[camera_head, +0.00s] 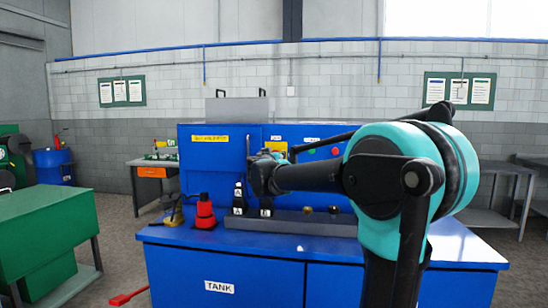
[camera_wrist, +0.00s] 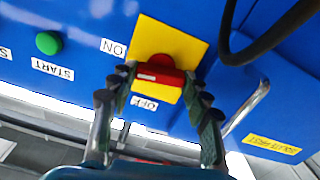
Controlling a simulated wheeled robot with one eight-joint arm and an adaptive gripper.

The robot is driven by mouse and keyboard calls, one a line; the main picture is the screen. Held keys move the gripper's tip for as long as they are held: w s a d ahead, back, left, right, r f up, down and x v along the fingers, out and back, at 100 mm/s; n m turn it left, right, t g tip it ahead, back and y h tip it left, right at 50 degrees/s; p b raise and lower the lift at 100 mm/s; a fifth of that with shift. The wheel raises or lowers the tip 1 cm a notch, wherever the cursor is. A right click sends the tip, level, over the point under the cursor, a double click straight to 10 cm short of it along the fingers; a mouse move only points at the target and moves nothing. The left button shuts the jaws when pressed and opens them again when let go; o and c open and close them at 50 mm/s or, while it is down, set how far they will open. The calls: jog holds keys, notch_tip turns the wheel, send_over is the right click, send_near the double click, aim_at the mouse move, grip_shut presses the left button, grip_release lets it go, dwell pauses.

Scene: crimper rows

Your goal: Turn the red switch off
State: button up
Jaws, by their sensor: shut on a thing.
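The red switch (camera_wrist: 162,72) is a knob on a yellow plate (camera_wrist: 180,38) on the blue panel. An ON label (camera_wrist: 113,47) is at its upper left and an OFF label (camera_wrist: 145,103) just below it. My gripper (camera_wrist: 160,80) has a dark finger on each side of the knob and is shut on it. The knob's red bar lies roughly across the picture; I cannot tell which label it points to. In the head view, my gripper (camera_head: 266,170) is at the panel and hides the switch; part of the yellow plate (camera_head: 276,146) shows above it.
A green START button (camera_wrist: 48,42) is left of the switch. A black cable (camera_wrist: 265,45) curves close at the right. A red button (camera_head: 335,151) is on the panel to the right. A red object (camera_head: 205,213) and black-handled parts (camera_head: 238,198) stand on the blue bench.

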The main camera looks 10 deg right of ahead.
jog(key=shift+a+f+n, duration=0.1)
jog(key=shift+n, duration=3.85)
jog(key=shift+a+f+n, duration=0.1)
jog(key=shift+n, duration=3.85)
jog(key=o, duration=1.2)
jog(key=shift+c, duration=0.2)
jog(key=v, duration=1.2)
